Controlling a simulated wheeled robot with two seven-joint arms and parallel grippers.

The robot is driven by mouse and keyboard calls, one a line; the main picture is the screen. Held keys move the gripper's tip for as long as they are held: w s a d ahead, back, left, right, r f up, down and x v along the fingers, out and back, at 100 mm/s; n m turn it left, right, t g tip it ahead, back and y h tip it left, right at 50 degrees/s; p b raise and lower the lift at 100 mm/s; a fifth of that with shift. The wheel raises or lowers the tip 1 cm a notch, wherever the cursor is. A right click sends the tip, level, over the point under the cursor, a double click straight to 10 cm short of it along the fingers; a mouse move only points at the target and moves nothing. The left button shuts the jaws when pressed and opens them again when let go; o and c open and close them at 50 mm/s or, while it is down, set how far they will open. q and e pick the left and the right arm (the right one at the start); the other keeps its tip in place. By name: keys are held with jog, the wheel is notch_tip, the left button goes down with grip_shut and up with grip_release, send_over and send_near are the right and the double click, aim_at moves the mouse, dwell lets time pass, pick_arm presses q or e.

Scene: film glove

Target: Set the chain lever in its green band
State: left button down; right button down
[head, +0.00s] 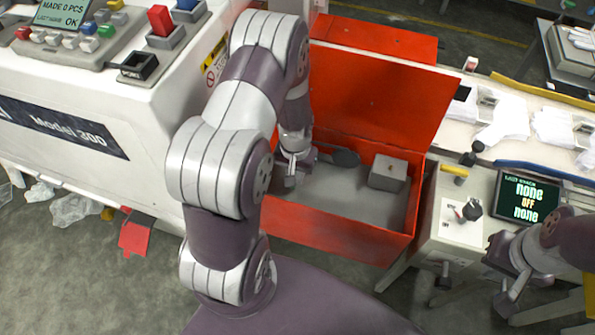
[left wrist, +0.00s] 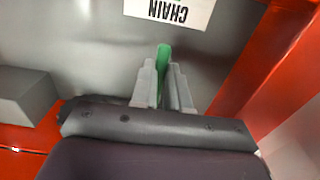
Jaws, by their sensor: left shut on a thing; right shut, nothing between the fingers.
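In the left wrist view, a white label (left wrist: 168,10) reading CHAIN, upside down, is on a grey surface. Below it a green-ended lever (left wrist: 163,52) stands between the two fingers of my left gripper (left wrist: 163,80), which is shut on it. The lever's lower part is hidden by the fingers. In the head view my left gripper (head: 291,172) reaches down into the open red box; the lever and its band cannot be made out there. My right gripper (head: 507,300) is shut and empty at the lower right, in front of the small display.
The red box (head: 345,238) has its lid (head: 380,90) raised and holds a grey block (head: 388,172). A white machine (head: 110,110) stands at the left. A display (head: 526,201) and white gloves (head: 505,122) are on the bench at the right.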

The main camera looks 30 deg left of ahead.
dwell(0.3)
pick_arm(q)
jog(key=c, duration=1.1)
grip_release()
notch_tip(320, 180, up, 13)
jog(key=shift+f+p, duration=0.15)
jog(key=shift+p, duration=0.55)
